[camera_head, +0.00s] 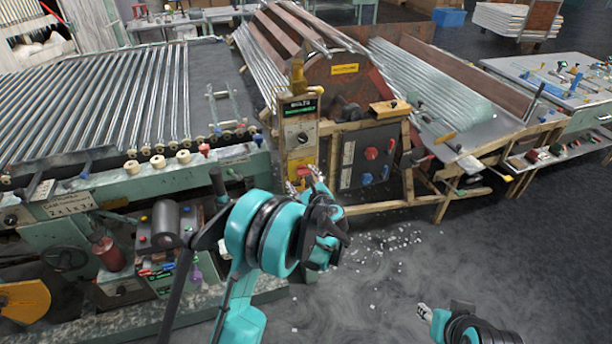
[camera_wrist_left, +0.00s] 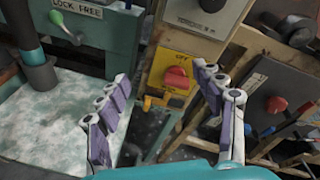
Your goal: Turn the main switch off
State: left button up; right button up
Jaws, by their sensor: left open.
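A red rotary switch (camera_wrist_left: 177,78) sits on a yellow plate (camera_wrist_left: 172,60) on the front of a wooden post in the left wrist view. In the head view the yellow plate (camera_head: 301,160) is partly hidden by my left gripper (camera_head: 304,180). My left gripper also shows in the left wrist view (camera_wrist_left: 160,77), open, with its fingers spread and nothing between the pads. The red switch lies beyond the fingertips, closer to the right finger. Contact is not visible. My right gripper (camera_head: 425,313) is at the lower right, far from the switch; its jaws are too small to read.
A dark panel (camera_head: 362,165) with another red knob (camera_head: 371,153) stands right of the post. Above the plate is a box with a green display (camera_head: 299,106). A green machine with glass tubes (camera_head: 100,100) fills the left. Floor at the lower right is mostly clear.

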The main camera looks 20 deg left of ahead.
aim_at(305, 174)
pick_arm(q)
notch_tip(305, 174, down, 6)
jog(key=w+d+m+t+y, duration=0.1)
jog(key=w+d+m+t, duration=0.15)
jog(key=m, duration=0.25)
jog(key=shift+m, duration=0.6)
jog(key=x, duration=0.2)
jog(key=b+x, duration=0.1)
jog(key=x, duration=0.2)
jog(key=b+x, duration=0.1)
jog(key=x, duration=0.1)
jog(key=shift+w+d+f, duration=0.15)
jog(key=shift+w+f, duration=0.25)
jog(key=shift+w, duration=0.15)
jog(key=c, duration=1.2)
